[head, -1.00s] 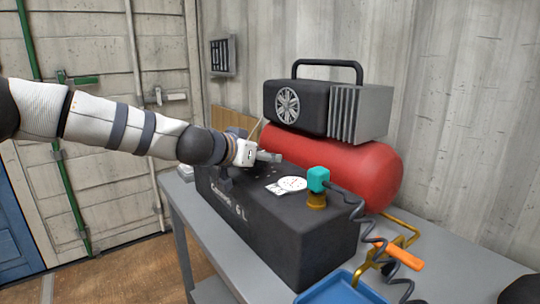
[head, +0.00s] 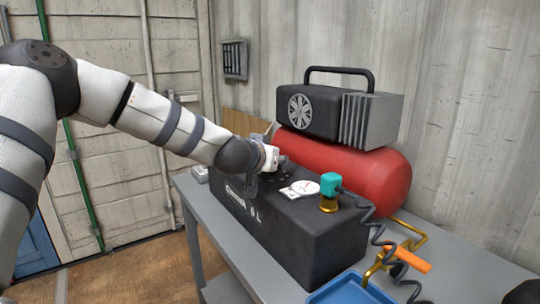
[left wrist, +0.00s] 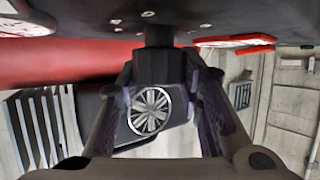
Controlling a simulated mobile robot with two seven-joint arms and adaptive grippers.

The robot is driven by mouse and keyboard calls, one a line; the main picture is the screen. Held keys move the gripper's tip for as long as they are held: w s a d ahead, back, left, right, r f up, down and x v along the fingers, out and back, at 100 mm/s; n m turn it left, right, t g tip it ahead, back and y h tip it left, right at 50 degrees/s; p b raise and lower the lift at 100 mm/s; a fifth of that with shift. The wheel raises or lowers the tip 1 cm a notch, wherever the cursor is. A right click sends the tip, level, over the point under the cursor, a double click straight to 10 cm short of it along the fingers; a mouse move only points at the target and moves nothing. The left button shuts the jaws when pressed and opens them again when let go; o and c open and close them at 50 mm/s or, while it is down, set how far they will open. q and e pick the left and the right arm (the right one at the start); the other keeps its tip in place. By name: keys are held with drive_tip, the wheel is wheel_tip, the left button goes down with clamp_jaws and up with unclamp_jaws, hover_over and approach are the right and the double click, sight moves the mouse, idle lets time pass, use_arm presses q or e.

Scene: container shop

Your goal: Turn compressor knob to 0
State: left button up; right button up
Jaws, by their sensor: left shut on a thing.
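The compressor has a black control box (head: 318,238) at the front, a red tank (head: 370,175) behind it and a dark motor (head: 320,112) with a silver fan. My left gripper (head: 277,164) is at the far left end of the box top. In the left wrist view, my left gripper (left wrist: 160,85) has a finger on each side of the dark knob (left wrist: 158,62) and is shut on it. The knob stands out from the box top. The knob's marks and setting cannot be read.
A white round gauge (head: 301,188) and a teal connector (head: 329,184) on a brass fitting sit on the box top. A coiled dark hose runs past an orange handle (head: 408,259) and a blue tray (head: 350,290). The grey table (head: 455,270) is partly bare at right.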

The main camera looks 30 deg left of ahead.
use_arm(q)
drive_tip(key=shift+d+r+n+g+y+p, duration=0.15)
drive_tip(key=shift+r+n+g+y+p, duration=0.25)
drive_tip(key=shift+n+y, duration=0.55)
drive_tip(key=shift+f+n+y, duration=0.15)
drive_tip(key=shift+n+y, duration=0.3)
drive_tip(key=shift+y, duration=0.2)
drive_tip(key=shift+w+f+n+g+y, duration=0.1)
drive_tip(key=shift+f+n+g+y, duration=0.2)
drive_tip(key=shift+n+g+y, duration=0.5)
drive_tip(key=shift+f+n+g+y+b, duration=0.2)
drive_tip(key=shift+n+g+y+b, duration=0.1)
drive_tip(key=shift+n+g+y, duration=0.75)
drive_tip(key=shift+n+g+y+b, duration=0.5)
drive_tip(key=shift+n+g+y, duration=0.3)
drive_tip(key=shift+n, duration=0.45)
drive_tip(key=shift+r, duration=0.1)
use_arm(e)
drive_tip(key=shift+s+f, duration=0.35)
use_arm(q)
drive_tip(key=shift+r+n+g+y, duration=0.1)
drive_tip(key=shift+n+g+y, duration=0.15)
drive_tip(key=shift+n, duration=0.15)
